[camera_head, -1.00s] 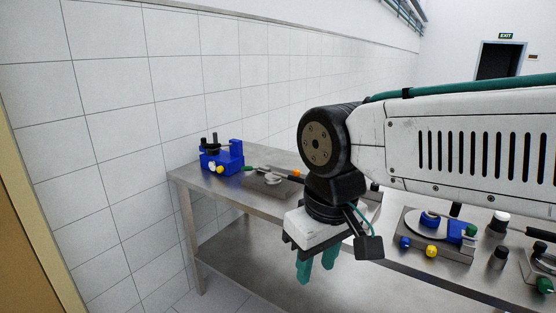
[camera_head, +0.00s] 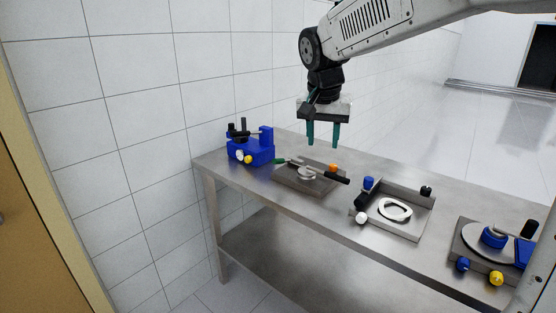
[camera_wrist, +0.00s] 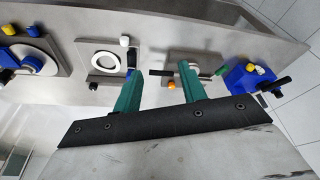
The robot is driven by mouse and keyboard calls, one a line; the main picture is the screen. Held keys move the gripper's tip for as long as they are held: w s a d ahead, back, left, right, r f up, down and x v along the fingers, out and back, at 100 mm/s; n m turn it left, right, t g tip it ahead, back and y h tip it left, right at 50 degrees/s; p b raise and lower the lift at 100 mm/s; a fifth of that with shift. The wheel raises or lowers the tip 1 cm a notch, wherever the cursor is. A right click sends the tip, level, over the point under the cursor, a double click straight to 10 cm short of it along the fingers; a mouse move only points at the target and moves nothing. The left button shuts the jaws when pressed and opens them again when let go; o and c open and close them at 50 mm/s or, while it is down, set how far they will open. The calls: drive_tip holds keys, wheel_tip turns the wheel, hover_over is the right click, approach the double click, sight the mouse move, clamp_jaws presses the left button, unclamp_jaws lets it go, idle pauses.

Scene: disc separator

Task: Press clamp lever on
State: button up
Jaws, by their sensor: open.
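My gripper (camera_head: 323,140) is open and empty, its two green fingers pointing down above the bench in the head view. It also shows in the wrist view (camera_wrist: 158,78), with the fingers apart. Below it, a grey plate fixture (camera_head: 290,179) carries a lever with a black handle (camera_head: 333,177) and a green part at its left end. A small round metal piece (camera_head: 306,173) sits by the lever. A blue device (camera_head: 251,149) with black upright parts stands to the left. I cannot tell which part is the clamp lever. The fingers touch nothing.
The steel bench (camera_head: 228,173) runs along the tiled wall. A grey fixture with a white ring (camera_head: 408,211) and black and white knobs sits right of the lever plate. A further fixture with a blue-topped disc (camera_head: 470,236) is at the far right. Space above the bench is free.

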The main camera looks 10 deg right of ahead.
drive_tip(key=w+a+f+m, duration=0.1)
drive_tip(key=w+f, duration=0.2)
drive_tip(key=w, duration=0.5)
drive_tip(key=w+a+f+m, duration=0.1)
drive_tip(key=w+f+m, duration=0.1)
drive_tip(key=w, duration=0.6)
drive_tip(key=m+t+h, duration=0.1)
drive_tip(key=m+t, duration=0.1)
drive_tip(key=m, duration=0.1)
approach(282, 160)
drive_tip(key=a+f, duration=0.1)
drive_tip(key=shift+x, duration=3.85)
drive_tip(key=shift+w+a, duration=0.2)
clamp_jaws()
